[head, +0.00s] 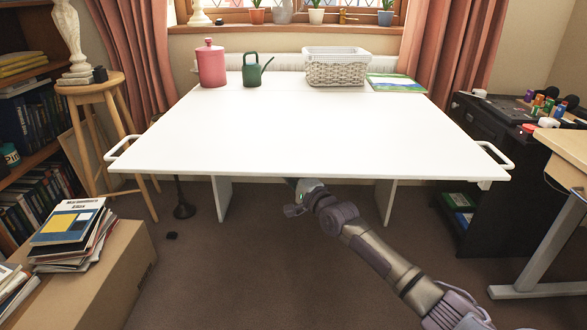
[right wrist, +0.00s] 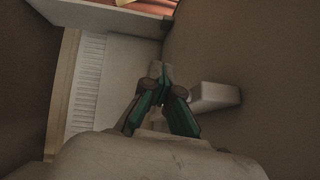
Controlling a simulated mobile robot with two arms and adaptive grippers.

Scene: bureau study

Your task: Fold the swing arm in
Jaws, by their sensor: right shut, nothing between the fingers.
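The white table (head: 300,125) has a wide flat top with a bar handle at each side. Under its front edge stand two white supports, one at left (head: 222,199) and one at right (head: 385,202); I cannot tell which of them is the swing arm. My right gripper reaches under the front edge between them, its tips hidden by the top in the head view. In the right wrist view my right gripper (right wrist: 162,82) is shut and empty. A pale block-like piece (right wrist: 215,97) is just right of its fingers; contact is unclear. My left gripper is out of view.
On the tabletop's back edge are a pink canister (head: 211,64), a green watering can (head: 255,70), a wicker basket (head: 335,70) and a book (head: 396,84). A stool (head: 90,90) and book-topped box (head: 95,275) stand left, a black cabinet (head: 480,140) right.

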